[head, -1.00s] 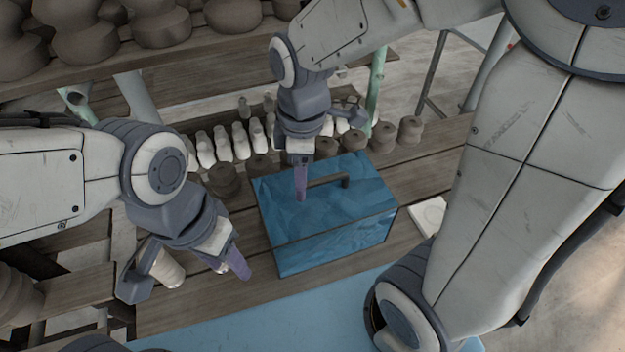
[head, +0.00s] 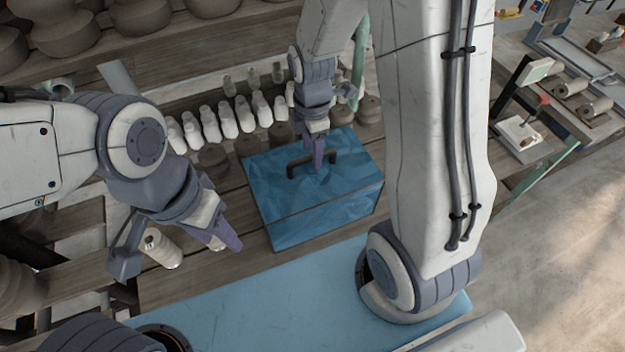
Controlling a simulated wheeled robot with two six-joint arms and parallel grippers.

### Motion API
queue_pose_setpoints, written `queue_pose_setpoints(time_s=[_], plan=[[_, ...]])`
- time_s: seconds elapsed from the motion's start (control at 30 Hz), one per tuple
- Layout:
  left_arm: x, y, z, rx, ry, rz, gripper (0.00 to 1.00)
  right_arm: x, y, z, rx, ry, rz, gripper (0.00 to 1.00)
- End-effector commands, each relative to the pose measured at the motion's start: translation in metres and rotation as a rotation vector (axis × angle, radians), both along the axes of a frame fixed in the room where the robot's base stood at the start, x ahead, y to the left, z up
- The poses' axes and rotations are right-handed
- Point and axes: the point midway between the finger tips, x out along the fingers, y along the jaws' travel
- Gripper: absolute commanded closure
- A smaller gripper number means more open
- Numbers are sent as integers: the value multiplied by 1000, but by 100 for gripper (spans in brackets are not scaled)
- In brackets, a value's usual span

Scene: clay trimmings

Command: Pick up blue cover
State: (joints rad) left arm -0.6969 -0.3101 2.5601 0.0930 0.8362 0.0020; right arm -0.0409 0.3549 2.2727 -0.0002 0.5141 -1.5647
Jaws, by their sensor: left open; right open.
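The blue cover (head: 345,185) is the top of a blue box (head: 320,222) on the wooden bench, with a dark bar handle (head: 299,167) on it. My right gripper (head: 319,160) points down at the handle from behind, with its purple finger overlapping the bar in the picture. I cannot tell whether it touches the handle. It is open. My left gripper (head: 222,245) is open, low to the left of the box and apart from it. One of its fingers is partly hidden.
White bottles (head: 228,118) stand in a row behind the box, with brown clay pieces near them. A white bottle (head: 162,248) is beside my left gripper. Brown pots (head: 60,30) fill a shelf at upper left. A side table with tools (head: 575,95) is at right.

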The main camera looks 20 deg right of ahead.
Motion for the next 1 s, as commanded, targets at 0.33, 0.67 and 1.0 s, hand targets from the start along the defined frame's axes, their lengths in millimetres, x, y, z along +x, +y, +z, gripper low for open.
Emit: queue_pose_setpoints(time_s=[0.33,0.67,1.0], plan=[[0,0,8,0,0,-2,50,0,1,-28,0,0,0,43],[0,0,7,0,0,-1,50,0,1,-28,0,0,0,100],[0,0,8,0,0,-1,50,0,1,-28,0,-1,0,100]])
